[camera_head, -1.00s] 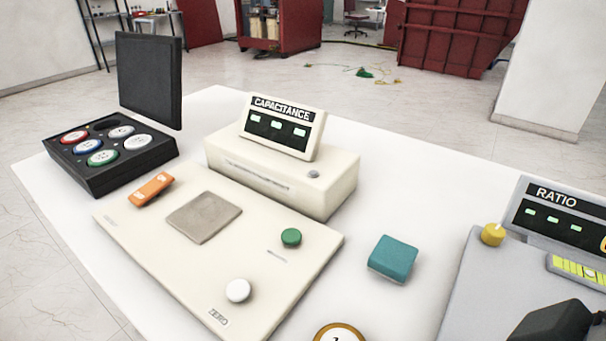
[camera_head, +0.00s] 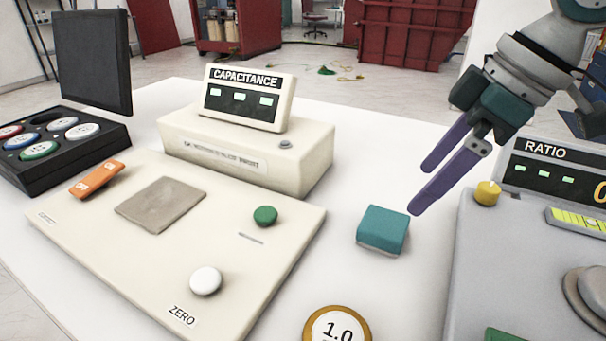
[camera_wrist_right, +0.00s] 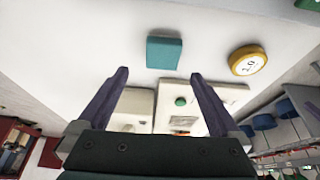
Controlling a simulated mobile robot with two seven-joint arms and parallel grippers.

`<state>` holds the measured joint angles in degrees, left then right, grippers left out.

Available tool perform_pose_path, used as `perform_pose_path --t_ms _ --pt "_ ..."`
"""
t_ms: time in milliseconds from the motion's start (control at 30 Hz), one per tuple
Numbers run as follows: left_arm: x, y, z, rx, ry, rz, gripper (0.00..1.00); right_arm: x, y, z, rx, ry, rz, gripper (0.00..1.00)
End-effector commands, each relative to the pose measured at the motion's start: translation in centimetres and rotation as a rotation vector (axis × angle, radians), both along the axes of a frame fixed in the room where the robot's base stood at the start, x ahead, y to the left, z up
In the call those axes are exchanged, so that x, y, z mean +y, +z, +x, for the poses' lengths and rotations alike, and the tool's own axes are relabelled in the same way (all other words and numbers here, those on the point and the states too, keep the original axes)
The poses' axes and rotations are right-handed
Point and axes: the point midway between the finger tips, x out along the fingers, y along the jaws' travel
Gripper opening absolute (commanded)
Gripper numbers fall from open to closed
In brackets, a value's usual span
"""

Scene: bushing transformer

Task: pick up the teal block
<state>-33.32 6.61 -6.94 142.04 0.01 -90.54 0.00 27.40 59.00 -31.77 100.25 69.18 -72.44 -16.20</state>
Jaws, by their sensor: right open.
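The teal block (camera_head: 383,229) lies flat on the white table, between the cream capacitance device and the grey ratio device. My right gripper (camera_head: 418,190) has purple fingers and is open and empty. In the head view it hangs above the table, up and to the right of the block. In the right wrist view the block (camera_wrist_right: 164,52) shows beyond the fingertips of the right gripper (camera_wrist_right: 158,75), apart from them and roughly centred between them. My left gripper does not show.
The cream capacitance device (camera_head: 245,150) stands left of the block. The grey ratio device (camera_head: 500,250) stands at the right. A gold-rimmed disc marked 1.0 (camera_head: 338,326) lies in front of the block. A black case (camera_head: 60,140) with several discs stands at the left.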

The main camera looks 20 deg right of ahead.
Motion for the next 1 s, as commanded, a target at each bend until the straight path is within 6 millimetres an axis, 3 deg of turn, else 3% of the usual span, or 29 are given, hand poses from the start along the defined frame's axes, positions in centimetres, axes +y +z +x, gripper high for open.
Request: perform_pose_path --t_ms 100,367,600,900,1000 --pt "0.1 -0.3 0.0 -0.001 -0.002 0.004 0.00 0.7 -1.9 0.5 0.002 0.002 0.004 1.00" --pt "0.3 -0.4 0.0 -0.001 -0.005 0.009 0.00 1.4 -4.4 1.2 0.003 0.003 0.002 1.00" --pt "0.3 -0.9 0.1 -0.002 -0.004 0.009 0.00 2.5 -7.8 2.1 0.002 0.002 0.002 1.00" --pt "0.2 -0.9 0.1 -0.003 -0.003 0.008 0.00 2.6 -8.3 2.3 0.000 0.003 0.000 1.00" --pt "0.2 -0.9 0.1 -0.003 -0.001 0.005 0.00 2.6 -8.3 2.3 0.000 0.003 0.000 0.90"
